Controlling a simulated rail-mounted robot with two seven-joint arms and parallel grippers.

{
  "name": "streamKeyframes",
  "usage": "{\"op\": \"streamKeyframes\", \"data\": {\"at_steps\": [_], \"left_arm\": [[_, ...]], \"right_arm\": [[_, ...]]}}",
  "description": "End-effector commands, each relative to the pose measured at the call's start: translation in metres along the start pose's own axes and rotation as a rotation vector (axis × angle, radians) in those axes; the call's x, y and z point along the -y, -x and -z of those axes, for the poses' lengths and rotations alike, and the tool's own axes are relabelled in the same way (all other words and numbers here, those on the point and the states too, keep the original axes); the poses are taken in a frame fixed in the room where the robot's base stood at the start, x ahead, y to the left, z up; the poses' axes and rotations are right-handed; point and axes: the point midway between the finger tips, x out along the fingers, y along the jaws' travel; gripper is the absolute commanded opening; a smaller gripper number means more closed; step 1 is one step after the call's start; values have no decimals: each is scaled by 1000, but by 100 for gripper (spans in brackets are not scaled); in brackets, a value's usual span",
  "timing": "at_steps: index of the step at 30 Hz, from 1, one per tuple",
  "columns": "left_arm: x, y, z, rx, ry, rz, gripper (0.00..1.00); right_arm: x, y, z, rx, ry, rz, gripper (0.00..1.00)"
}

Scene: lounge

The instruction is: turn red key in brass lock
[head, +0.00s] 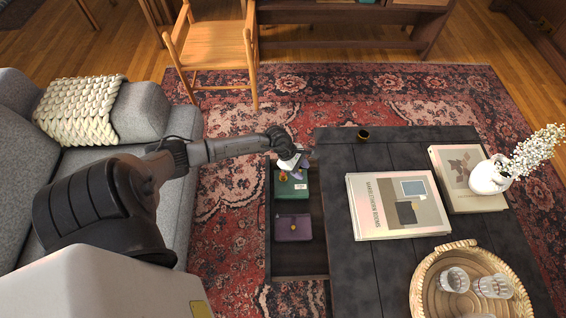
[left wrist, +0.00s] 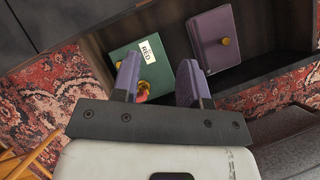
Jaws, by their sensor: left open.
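The green box (head: 287,192) lies in the open drawer of the dark table, and it also shows in the left wrist view (left wrist: 164,73) with a white label reading RED. A brass lock (left wrist: 147,85) sits on its top, partly hidden by a finger. A bit of the red key (left wrist: 141,97) shows beside the lock, between my fingers; the rest is hidden. My left gripper (head: 292,174) is open above the green box, and its purple fingers (left wrist: 159,72) stand on either side of the key. Contact cannot be told. My right gripper is not in view.
A purple box (head: 293,228) with a brass knob lies nearer in the same drawer (head: 300,262). The dark tabletop (head: 340,170) borders the drawer on the right, bearing books (head: 428,215), a white vase (head: 489,177) and a woven tray (head: 425,290). A grey sofa (head: 90,165) stands left.

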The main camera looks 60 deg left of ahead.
Motion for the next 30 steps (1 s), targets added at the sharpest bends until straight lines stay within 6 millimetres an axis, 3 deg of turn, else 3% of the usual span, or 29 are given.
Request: {"op": "streamKeyframes", "data": {"at_steps": [1,3,9,14,30], "left_arm": [[-6,0,23,-86,-43,21,40],[-12,6,46,-184,-87,53,40],[-20,17,81,-335,-145,108,40],[-20,15,89,-361,-153,119,40],[-18,-21,112,-357,-150,117,40]], "right_arm": [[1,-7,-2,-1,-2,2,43],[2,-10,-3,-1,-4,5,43],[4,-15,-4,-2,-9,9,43],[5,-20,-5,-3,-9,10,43],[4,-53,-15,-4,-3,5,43]]}}
